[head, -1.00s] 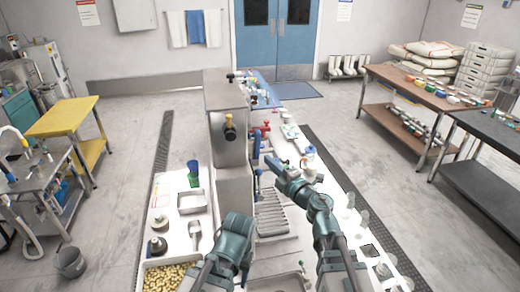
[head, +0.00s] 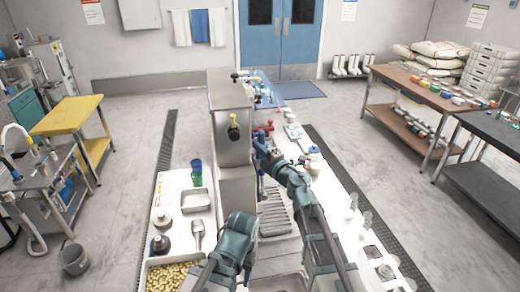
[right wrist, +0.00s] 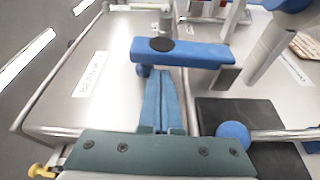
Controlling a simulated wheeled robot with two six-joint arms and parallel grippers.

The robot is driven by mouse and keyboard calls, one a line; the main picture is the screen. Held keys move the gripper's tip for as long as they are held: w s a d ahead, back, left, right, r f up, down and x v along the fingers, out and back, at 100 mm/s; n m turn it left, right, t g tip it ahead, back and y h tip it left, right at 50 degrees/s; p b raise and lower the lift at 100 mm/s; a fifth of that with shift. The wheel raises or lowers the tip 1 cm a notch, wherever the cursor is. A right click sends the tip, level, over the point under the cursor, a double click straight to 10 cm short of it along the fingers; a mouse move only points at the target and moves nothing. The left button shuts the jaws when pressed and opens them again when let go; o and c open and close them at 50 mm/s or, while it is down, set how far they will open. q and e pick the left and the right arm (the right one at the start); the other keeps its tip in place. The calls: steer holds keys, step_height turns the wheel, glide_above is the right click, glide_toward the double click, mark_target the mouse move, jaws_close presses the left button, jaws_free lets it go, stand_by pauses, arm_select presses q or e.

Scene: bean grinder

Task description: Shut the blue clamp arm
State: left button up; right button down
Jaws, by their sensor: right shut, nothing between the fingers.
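The blue clamp arm (right wrist: 185,52) is a thick blue bar with a dark round cap on top, lying across the upper middle of the right wrist view. In the head view, blue parts (head: 258,139) show on the right side of the steel machine, partly behind my right gripper. My right gripper (head: 266,156) is shut and empty. In the right wrist view its fingers (right wrist: 159,76) reach the near edge of the blue bar; I cannot tell whether they touch. My left arm's end (head: 238,232) is low in front of the machine, its fingers hidden.
The tall steel machine (head: 230,130) stands mid-bench. A blue ball knob (right wrist: 233,133) is right of my right fingers. A tray of beans (head: 172,275), a scoop (head: 197,233) and a green-blue cup (head: 196,172) are on the left; bottles (head: 351,204) line the right.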

steer(key=shift+w+d+m+b, duration=0.1)
steer(key=shift+d+m+b, duration=0.45)
steer(key=shift+m, duration=0.25)
steer(key=w+d+f+m+t+h+b, duration=0.1)
steer(key=d+f+m+t+h+b, duration=0.3)
steer(key=m+b, duration=0.8)
steer(key=shift+w+d+f+m+t, duration=0.25)
steer(key=shift+d+f+m+t, duration=0.45)
steer(key=shift+d+f+m, duration=1.55)
steer(key=shift+a+r+m+b, duration=0.3)
steer(key=shift+a+r+m, duration=0.35)
steer(key=shift+r, duration=0.1)
steer(key=shift+s, duration=0.1)
